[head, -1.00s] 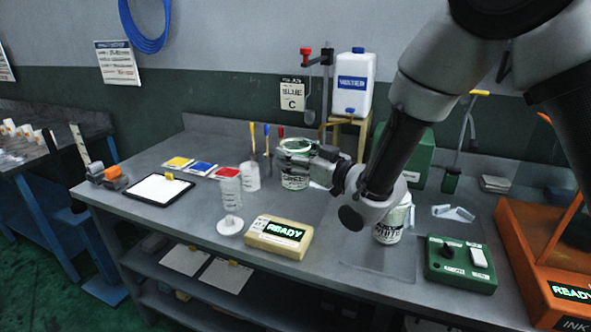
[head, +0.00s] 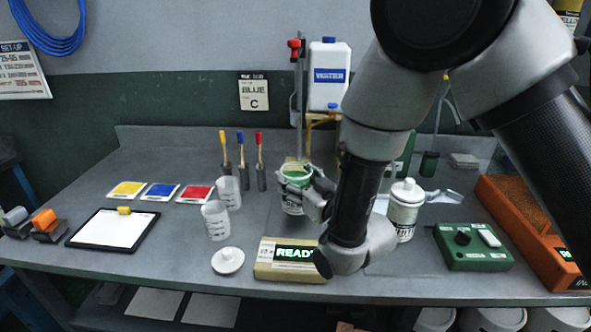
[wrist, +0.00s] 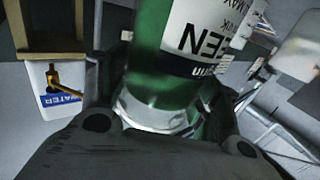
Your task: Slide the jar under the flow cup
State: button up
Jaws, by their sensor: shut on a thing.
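A jar with green contents and a white label (head: 292,203) stands upright toward the back middle of the bench, left of my arm. My gripper (head: 314,196) is shut on it from the right side. In the wrist view the jar (wrist: 165,45) fills the upper middle, its label reading "EN" upside down, with my gripper (wrist: 165,118) around it. A stand rod with a red clamp (head: 296,45) rises behind the jar. I cannot make out the flow cup clearly. Whether the jar touches the bench is hard to tell.
Two clear beakers (head: 215,222) and a white lid (head: 228,261) lie left of the jar. A READY box (head: 268,270) sits in front. A lidded white jar (head: 405,208) and a green control box (head: 474,247) are right. A white water jug (head: 327,75) stands behind.

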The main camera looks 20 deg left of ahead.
aim_at(299, 173)
jog(key=shift+w+a+f, duration=0.2)
jog(key=shift+w+f, duration=0.05)
jog(key=shift+w, duration=0.6)
jog(key=shift+w+a+f, duration=0.15)
jog(key=shift+w+f, duration=0.05)
jog(key=shift+w, duration=0.7)
jog(key=shift+w+a+f, duration=0.2)
jog(key=shift+w+f, duration=0.05)
jog(key=shift+w, duration=0.6)
jog(key=shift+w+a+f, duration=0.1)
jog(key=shift+w+a, duration=0.15)
jog(key=shift+w, duration=0.7)
jog(key=shift+w+a, duration=0.2)
jog(key=shift+w, duration=0.7)
jog(key=shift+w+f, duration=0.1)
jog(key=shift+f, duration=0.1)
jog(key=o, duration=1.4)
jog(key=shift+f, duration=0.1)
